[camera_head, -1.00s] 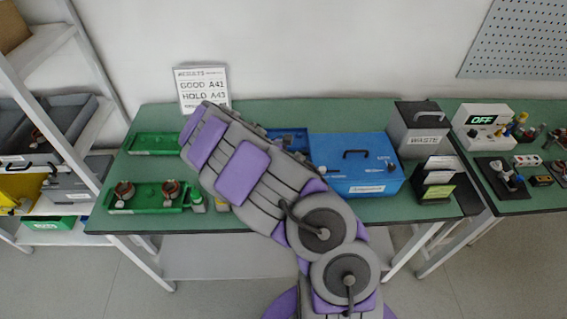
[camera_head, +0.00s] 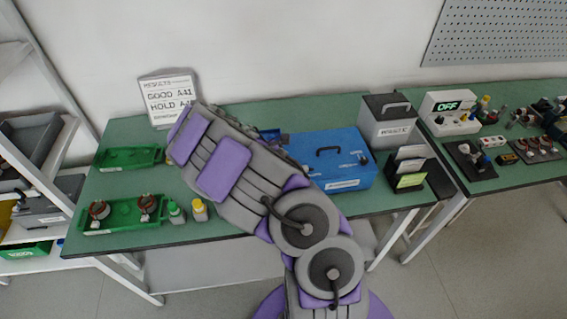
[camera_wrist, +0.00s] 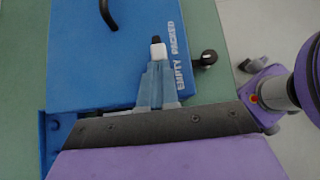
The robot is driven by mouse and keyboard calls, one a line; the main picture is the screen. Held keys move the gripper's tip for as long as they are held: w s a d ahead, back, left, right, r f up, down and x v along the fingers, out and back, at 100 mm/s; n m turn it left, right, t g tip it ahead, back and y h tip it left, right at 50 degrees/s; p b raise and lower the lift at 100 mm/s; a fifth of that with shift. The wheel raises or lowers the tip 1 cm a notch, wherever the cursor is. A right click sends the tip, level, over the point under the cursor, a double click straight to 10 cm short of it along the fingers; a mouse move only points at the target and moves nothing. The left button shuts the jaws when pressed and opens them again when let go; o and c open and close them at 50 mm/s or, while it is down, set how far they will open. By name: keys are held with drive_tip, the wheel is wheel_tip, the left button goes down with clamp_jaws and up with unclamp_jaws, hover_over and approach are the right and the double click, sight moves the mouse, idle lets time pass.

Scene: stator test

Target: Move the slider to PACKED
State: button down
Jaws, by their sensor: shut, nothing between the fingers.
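The blue box (camera_head: 352,145) stands on the green table, with a black handle on its lid; it also fills the upper left of the wrist view (camera_wrist: 80,70). White lettering "EMPTY PACKED" (camera_wrist: 180,58) runs along the lid's edge there. A small white piece with a black top (camera_wrist: 158,48), apparently the slider, is beside the lettering, closer to the word PACKED. My gripper (camera_wrist: 156,68) is shut and empty, its tips right at this piece; I cannot tell whether they touch. A black round knob (camera_wrist: 208,57) sticks out beyond the box's edge. In the head view my arm hides the gripper.
Left of my arm are green trays (camera_head: 125,215) with copper-wound parts, and green and yellow bottles (camera_head: 200,209). A results sign (camera_head: 170,98) stands behind. Right of the box are a grey bin (camera_head: 388,122) and a black card holder (camera_head: 408,170).

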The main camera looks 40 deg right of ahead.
drive_tip(key=shift+s+d+p, duration=0.3)
drive_tip(key=shift+s+d, duration=0.05)
drive_tip(key=shift+d, duration=0.2)
drive_tip(key=shift+s+d+p, duration=0.25)
drive_tip(key=shift+s+d, duration=0.05)
drive_tip(key=shift+d, duration=0.2)
drive_tip(key=shift+a, duration=0.15)
drive_tip(key=shift+w+a, duration=0.15)
drive_tip(key=shift+a, duration=0.05)
drive_tip(key=w+a+f+p+v, duration=0.1)
drive_tip(key=p+v, duration=0.2)
drive_tip(key=v, duration=0.9)
drive_tip(key=shift+a+f, duration=0.15)
drive_tip(key=shift+a, duration=0.1)
